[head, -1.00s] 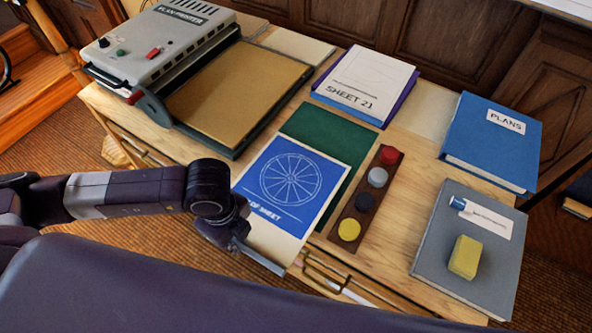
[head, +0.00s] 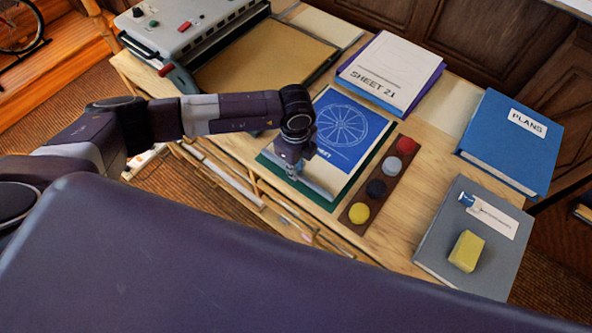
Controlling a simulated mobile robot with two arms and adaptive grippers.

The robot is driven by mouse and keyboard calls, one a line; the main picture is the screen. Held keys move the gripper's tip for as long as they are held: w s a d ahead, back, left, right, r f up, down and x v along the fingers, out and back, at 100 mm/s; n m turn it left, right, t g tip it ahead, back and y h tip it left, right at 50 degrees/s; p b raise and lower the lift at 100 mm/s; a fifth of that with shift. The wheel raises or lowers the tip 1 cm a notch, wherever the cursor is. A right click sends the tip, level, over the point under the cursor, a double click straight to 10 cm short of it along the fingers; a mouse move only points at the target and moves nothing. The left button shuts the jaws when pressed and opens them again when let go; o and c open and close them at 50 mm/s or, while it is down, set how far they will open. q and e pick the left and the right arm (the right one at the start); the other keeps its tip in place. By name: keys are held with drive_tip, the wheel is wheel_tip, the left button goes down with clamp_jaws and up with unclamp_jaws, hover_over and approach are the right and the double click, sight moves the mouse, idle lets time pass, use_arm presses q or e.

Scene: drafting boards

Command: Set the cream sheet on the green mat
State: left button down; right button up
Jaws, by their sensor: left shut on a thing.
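The cream sheet (head: 345,130) carries a blue print of a spoked wheel. It lies over the green mat (head: 319,200), covering most of it; green shows along the near edge. My left gripper (head: 293,174) is at the sheet's near left edge and is shut on it. The gripper and wrist hide that corner, so I cannot tell whether the edge there touches the mat. My right gripper is not in view.
A dark strip with several coloured round pieces (head: 376,187) lies right of the sheet. The plan printer (head: 190,25) stands behind left, and a SHEET 21 stack (head: 390,65) behind. A blue PLANS binder (head: 510,145) and grey folder (head: 440,235) with a yellow block (head: 466,251) are at right.

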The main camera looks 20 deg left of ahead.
use_arm(q)
drive_tip(key=shift+s+f, duration=0.1)
drive_tip(key=shift+f, duration=1.05)
drive_tip(key=c, duration=2)
unclamp_jaws()
drive_tip(key=shift+r+b, duration=1.35)
drive_tip(key=shift+r, duration=4.7)
